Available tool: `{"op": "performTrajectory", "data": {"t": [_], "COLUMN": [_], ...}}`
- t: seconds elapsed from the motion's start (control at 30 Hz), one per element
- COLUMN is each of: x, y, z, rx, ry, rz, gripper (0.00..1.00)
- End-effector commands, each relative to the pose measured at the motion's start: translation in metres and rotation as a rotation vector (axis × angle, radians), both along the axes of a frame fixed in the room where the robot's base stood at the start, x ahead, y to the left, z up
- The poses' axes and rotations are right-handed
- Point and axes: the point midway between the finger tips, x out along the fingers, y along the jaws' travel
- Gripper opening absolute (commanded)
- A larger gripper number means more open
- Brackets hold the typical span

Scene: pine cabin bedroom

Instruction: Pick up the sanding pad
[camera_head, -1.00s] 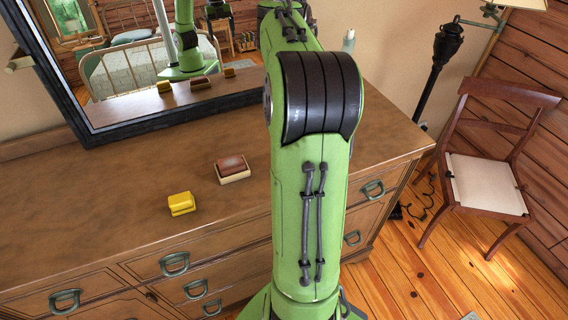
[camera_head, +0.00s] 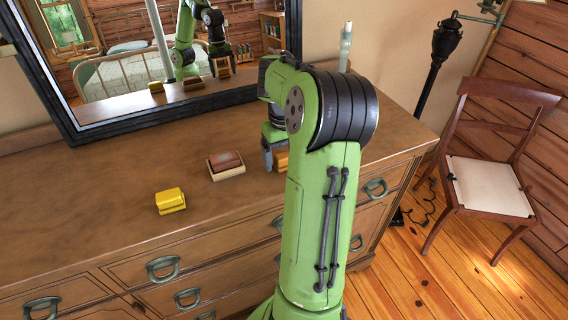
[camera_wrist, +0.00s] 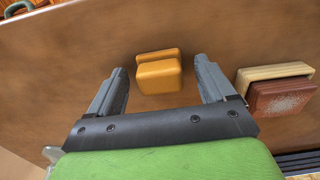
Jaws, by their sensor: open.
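Three two-part blocks lie on the wooden dresser top (camera_head: 110,185); I cannot tell for certain which is the sanding pad. An orange block (camera_wrist: 159,78) lies between and beyond my gripper's fingertips (camera_wrist: 159,66) in the wrist view. My gripper is open and empty, its fingers apart on either side of this block. In the head view the orange block (camera_head: 281,160) is partly hidden by my gripper and arm. A red-brown block on a cream base (camera_head: 226,165) lies to its left; it also shows in the wrist view (camera_wrist: 284,97). A yellow block (camera_head: 170,201) lies farther left.
A dark-framed mirror (camera_head: 180,112) stands at the back of the dresser and reflects the blocks and my arm. A pale bottle-like object (camera_head: 345,48) shows behind my arm. A chair (camera_head: 490,185) and black lamp stand (camera_head: 440,60) are right of the dresser.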

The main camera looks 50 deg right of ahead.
Motion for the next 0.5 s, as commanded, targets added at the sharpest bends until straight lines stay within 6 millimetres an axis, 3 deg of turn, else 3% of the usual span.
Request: {"op": "performTrajectory", "data": {"t": [0.07, 0.43, 0.5], "x": [0.0001, 0.0003, 0.0003], "y": [0.0, 0.0001, 0.0001], "z": [0.0013, 0.0015, 0.0016], "rx": [0.0, 0.0, 0.0], "ry": [0.0, 0.0, -0.001], "rz": [0.0, 0.001, 0.001], "gripper": [0.83, 0.26, 0.23]}}
